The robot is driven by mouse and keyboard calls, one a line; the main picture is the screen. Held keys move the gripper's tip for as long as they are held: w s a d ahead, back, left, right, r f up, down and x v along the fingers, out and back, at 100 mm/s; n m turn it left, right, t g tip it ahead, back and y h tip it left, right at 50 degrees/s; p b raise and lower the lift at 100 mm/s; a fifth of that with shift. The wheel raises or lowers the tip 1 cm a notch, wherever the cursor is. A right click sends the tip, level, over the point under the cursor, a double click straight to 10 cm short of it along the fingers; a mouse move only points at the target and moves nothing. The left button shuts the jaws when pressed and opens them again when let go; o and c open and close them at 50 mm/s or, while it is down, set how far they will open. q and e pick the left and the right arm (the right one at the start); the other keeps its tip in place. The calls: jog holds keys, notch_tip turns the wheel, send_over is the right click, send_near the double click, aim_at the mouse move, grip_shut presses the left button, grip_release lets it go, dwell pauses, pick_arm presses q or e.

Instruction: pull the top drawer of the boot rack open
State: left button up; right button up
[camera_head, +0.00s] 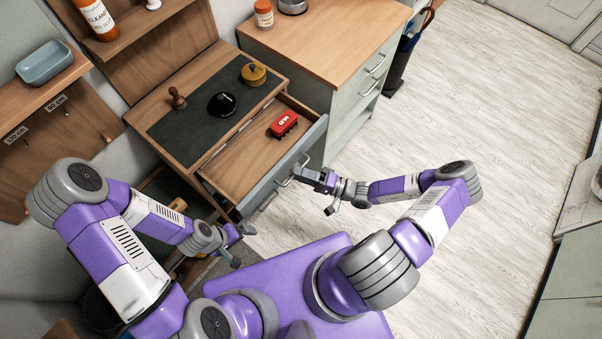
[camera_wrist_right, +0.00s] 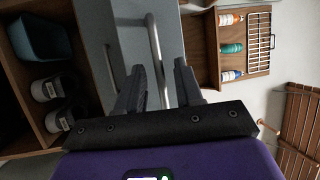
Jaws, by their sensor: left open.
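The boot rack (camera_head: 170,140) is a wooden unit with a dark mat on top. Its top drawer (camera_head: 240,165) stands pulled out, with a grey-blue front and a red object (camera_head: 283,124) inside. My right gripper (camera_head: 302,174) is at the drawer front, by its metal handle. In the right wrist view, the handle bar (camera_wrist_right: 155,45) runs between the two spread fingers of my right gripper (camera_wrist_right: 160,75), with gaps showing beside it. My left gripper (camera_head: 240,240) is open and empty, near the front lower corner of the rack.
A black round object (camera_head: 221,104), a yellow pot (camera_head: 253,74) and a brown knob-like object (camera_head: 178,97) stand on the rack's top. A wooden-topped cabinet (camera_head: 320,45) stands beside it. The pale floor (camera_head: 480,120) to the right is clear.

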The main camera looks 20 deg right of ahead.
jog(key=v, duration=0.7)
jog(key=shift+s+d, duration=0.2)
jog(key=shift+d, duration=0.05)
jog(key=s+a+f+n+g+h, duration=0.4)
jog(key=s+a+f+g+h, duration=0.45)
jog(key=g, duration=0.65)
jog(key=shift+w+a+r+t+h, duration=0.45)
jog(key=shift+a+r+t+h, duration=0.35)
jog(key=shift+r+t+h, duration=0.1)
jog(key=shift+w+a+r+t+h, duration=0.45)
jog(key=shift+a+r+t+h, duration=0.3)
jog(key=shift+r+t, duration=0.15)
